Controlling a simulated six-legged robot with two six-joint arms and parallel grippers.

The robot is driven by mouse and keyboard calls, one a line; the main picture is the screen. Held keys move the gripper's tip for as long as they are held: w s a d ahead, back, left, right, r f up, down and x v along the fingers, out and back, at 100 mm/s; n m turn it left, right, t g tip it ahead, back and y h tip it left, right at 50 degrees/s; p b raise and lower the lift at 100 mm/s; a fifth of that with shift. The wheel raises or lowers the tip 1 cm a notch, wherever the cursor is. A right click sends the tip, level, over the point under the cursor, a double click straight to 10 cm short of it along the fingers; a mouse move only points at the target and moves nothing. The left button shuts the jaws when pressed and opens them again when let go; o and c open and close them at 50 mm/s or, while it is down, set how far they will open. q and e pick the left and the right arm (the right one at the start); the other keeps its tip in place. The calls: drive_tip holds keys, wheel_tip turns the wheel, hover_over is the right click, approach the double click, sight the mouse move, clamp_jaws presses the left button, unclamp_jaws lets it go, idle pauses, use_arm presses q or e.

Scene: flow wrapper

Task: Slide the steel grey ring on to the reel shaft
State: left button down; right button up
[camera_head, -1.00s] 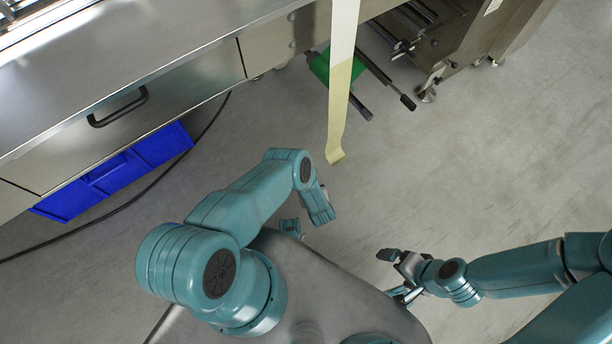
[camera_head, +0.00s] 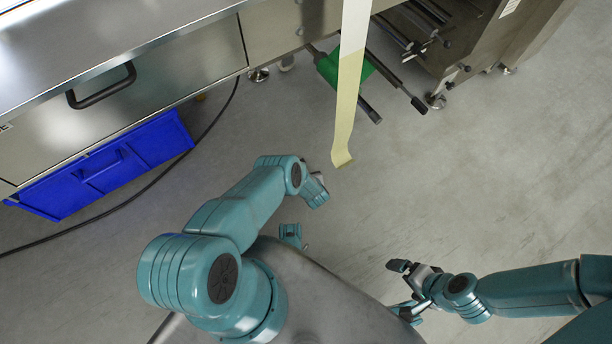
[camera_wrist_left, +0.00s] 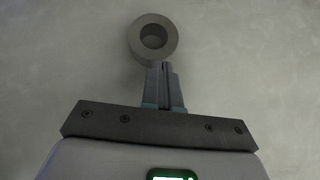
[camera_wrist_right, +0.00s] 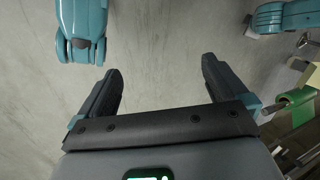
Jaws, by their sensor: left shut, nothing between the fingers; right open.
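A steel grey ring (camera_wrist_left: 152,37) with a round hole shows in the left wrist view, right at the fingertips of my left gripper (camera_wrist_left: 161,68). The fingers are shut with nothing between them; I cannot tell whether the ring touches them or lies beyond. The ring does not show in the head view. My right gripper (camera_wrist_right: 161,66) is open and empty over bare floor. Dark rods stick out from under the machine beside a green part (camera_head: 343,68) in the head view; I cannot tell which is the reel shaft.
A pale film strip (camera_head: 347,110) hangs down from the machine, close to my left arm. A steel cabinet (camera_head: 190,60) with a black handle stands at the left, above a blue bin (camera_head: 110,165). A dark cable lies on the floor. Floor at the right is clear.

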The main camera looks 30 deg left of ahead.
use_arm(q)
drive_tip(key=shift+w+a+f+b, duration=0.2)
drive_tip(key=shift+w+a+b, duration=0.35)
drive_tip(key=shift+b, duration=0.45)
drive_tip(key=shift+w+a, duration=0.15)
drive_tip(key=shift+a, duration=0.05)
drive_tip(key=shift+r, duration=0.15)
drive_tip(key=shift+r, duration=0.1)
